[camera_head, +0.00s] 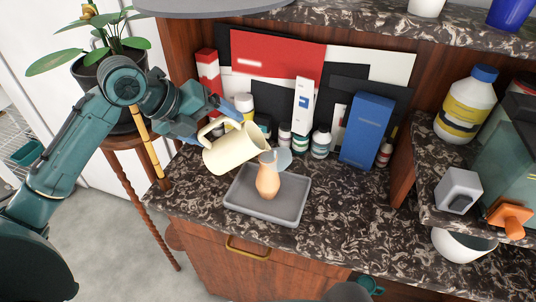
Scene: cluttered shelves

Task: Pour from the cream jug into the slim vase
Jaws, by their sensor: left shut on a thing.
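The cream jug (235,150) is tilted in the air over the left back part of the grey tray. My left gripper (209,126) is shut on the jug at its handle side, on the upper left. The slim vase (267,184), tan-orange with a narrow neck, stands upright on the tray. The jug's right side is close to the vase's top; I cannot tell whether they touch. No stream of liquid shows, and the inside of the vase is hidden. My right gripper is not in view.
The grey tray (245,207) lies on a dark marbled counter. Small bottles (321,143), a white box (303,104) and a blue box (367,130) stand behind it. A potted plant (108,62) is at left. The counter (350,215) right of the tray is clear.

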